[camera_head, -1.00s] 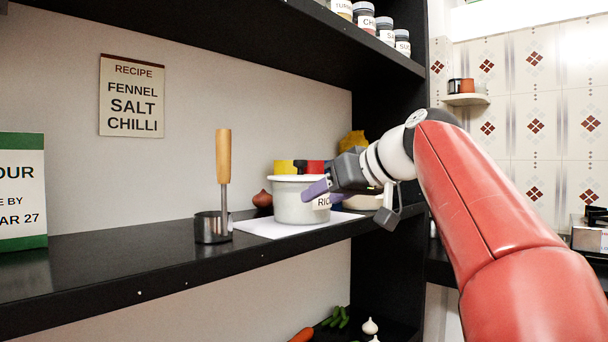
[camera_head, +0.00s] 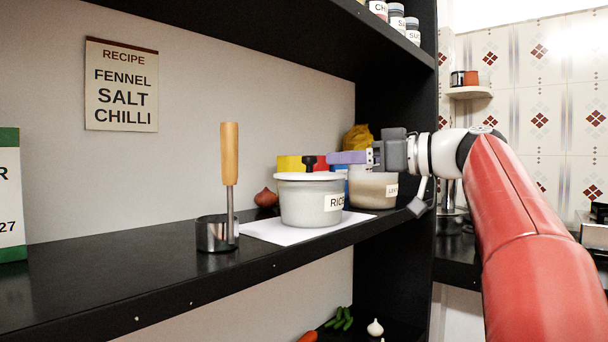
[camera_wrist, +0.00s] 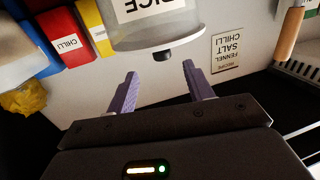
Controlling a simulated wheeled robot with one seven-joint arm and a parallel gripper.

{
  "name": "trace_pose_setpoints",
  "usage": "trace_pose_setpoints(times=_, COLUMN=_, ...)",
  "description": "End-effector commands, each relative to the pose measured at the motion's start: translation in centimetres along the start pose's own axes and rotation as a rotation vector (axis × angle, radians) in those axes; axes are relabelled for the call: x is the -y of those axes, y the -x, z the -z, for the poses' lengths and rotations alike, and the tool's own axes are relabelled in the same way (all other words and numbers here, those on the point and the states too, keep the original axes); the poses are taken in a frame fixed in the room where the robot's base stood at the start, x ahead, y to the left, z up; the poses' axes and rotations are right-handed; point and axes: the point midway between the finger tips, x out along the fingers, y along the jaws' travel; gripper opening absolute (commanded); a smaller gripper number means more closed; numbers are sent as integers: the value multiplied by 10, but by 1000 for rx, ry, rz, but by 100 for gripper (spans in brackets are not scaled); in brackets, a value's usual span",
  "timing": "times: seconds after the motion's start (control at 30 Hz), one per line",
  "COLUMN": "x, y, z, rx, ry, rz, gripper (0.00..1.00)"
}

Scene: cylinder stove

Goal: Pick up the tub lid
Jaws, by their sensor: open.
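A pale tub labelled RICE (camera_head: 300,205) stands on a white sheet on the dark shelf. Its white lid (camera_head: 290,177) sits flat on top, with a small dark knob (camera_head: 309,164) at its middle. In the wrist view, which is upside down, the tub (camera_wrist: 150,27), the lid's edge (camera_wrist: 140,49) and the dark knob (camera_wrist: 162,56) show just beyond the fingertips. My gripper (camera_head: 330,158) is at about knob height, right of the knob, with its purple fingers pointing left. In the wrist view my gripper (camera_wrist: 160,67) is open and empty, with the knob beyond the gap.
A second labelled tub (camera_head: 373,190) stands right of the rice tub, below my gripper. Red and yellow boxes (camera_head: 289,163) and an onion (camera_head: 266,198) are behind. A metal cup (camera_head: 216,234) with a wooden-handled tool (camera_head: 229,155) stands left. An upper shelf (camera_head: 270,35) hangs overhead.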

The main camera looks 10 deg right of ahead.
Motion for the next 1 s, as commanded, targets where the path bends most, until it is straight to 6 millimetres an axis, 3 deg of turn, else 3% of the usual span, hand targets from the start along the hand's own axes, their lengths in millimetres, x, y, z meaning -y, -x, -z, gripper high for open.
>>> trace_pose_setpoints(times=0.43, x=4, y=-60, z=2, rx=3, ry=-2, rz=1, gripper=52)
trace_pose_setpoints(times=0.73, x=3, y=-66, z=1, rx=2, ry=-2, rz=-2, gripper=52)
trace_pose_setpoints(times=1.0, x=3, y=-65, z=1, rx=2, ry=-2, rz=-2, gripper=19)
